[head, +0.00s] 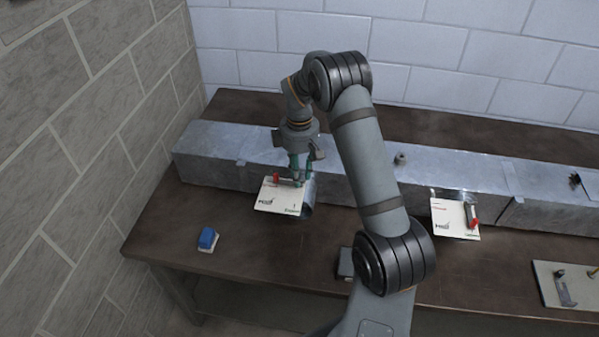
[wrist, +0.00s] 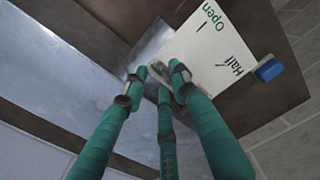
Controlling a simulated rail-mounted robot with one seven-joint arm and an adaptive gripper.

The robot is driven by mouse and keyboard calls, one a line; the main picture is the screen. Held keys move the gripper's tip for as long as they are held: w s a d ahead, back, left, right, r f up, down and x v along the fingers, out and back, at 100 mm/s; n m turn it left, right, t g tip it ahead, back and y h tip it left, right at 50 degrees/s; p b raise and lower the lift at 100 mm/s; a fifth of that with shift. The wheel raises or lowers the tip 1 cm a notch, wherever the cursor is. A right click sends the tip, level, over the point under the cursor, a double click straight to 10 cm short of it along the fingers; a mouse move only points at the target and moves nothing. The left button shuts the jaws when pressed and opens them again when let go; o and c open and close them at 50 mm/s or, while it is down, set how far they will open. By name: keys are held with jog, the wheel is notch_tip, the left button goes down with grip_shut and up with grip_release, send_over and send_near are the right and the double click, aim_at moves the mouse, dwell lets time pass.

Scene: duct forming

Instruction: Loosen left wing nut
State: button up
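The left damper plate (head: 278,197) is a white card with printed marks and a red handle (head: 276,178), on the front of the metal duct. The wrist view shows the plate (wrist: 205,45) with the words "Open" and "Half". My gripper (head: 299,180) is over the plate's upper right edge. In the wrist view, the three green fingers of my gripper (wrist: 160,78) come together around a small grey metal piece, probably the left wing nut (wrist: 155,70). The fingers largely hide it, and I cannot tell whether they press on it.
The long metal duct (head: 225,152) lies across the brown table (head: 170,230). A blue block (head: 208,239) sits at front left and also shows in the wrist view (wrist: 269,69). A second white plate (head: 450,219) is on the right. Another plate (head: 557,289) lies at front right. A block wall stands close at left.

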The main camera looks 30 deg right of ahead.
jog(key=shift+f, duration=0.2)
jog(key=shift+c, duration=0.7)
grip_shut()
